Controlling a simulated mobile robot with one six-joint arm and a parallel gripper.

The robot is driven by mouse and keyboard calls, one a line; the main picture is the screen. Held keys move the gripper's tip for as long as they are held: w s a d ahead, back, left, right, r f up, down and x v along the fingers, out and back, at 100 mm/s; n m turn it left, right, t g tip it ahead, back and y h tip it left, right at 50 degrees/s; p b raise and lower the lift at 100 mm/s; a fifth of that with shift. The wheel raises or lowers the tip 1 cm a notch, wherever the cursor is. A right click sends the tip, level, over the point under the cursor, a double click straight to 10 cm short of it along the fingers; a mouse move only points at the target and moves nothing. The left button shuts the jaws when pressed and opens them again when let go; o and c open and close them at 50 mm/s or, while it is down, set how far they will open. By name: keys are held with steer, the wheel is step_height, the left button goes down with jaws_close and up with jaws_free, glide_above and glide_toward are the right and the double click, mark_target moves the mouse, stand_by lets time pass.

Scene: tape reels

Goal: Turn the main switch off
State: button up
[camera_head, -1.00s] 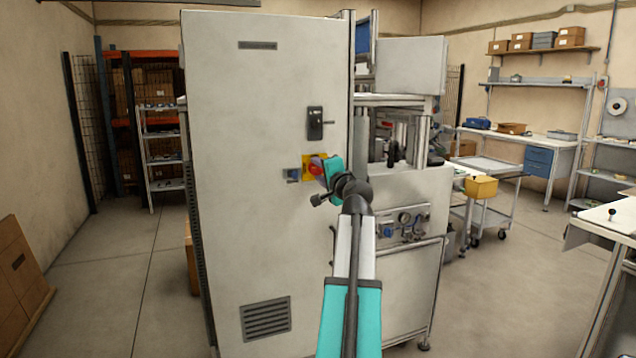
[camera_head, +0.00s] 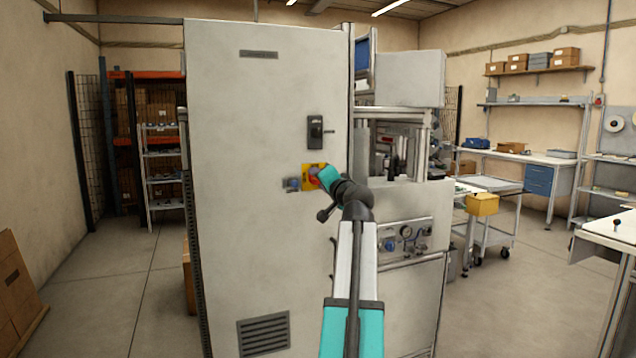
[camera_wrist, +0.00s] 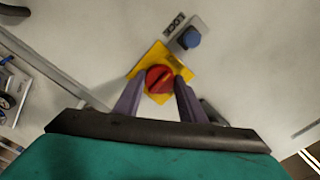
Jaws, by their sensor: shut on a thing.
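The main switch is a round red knob (camera_wrist: 159,79) on a yellow plate (camera_wrist: 150,58), mounted on the front of a tall grey cabinet (camera_head: 262,230). In the head view the red knob (camera_head: 313,174) is partly covered by my gripper (camera_head: 321,176). In the wrist view the two purple fingers of my gripper (camera_wrist: 160,86) are on either side of the knob, closed on it. The yellow plate looks tilted in this view. A pale mark runs diagonally across the knob. I cannot read any position labels.
A small plate with a blue round part (camera_wrist: 190,38) and the word LOCK sits beside the switch. A black door handle (camera_head: 315,132) is above it. A machine (camera_head: 395,130) adjoins the cabinet on the right. Open floor (camera_head: 115,285) lies to the left.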

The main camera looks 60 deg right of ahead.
steer(key=shift+r, duration=0.1)
steer(key=o, duration=1)
steer(key=shift+w, duration=0.1)
steer(key=shift+o, duration=0.2)
steer(key=v, duration=1.4)
steer(key=shift+w, duration=0.15)
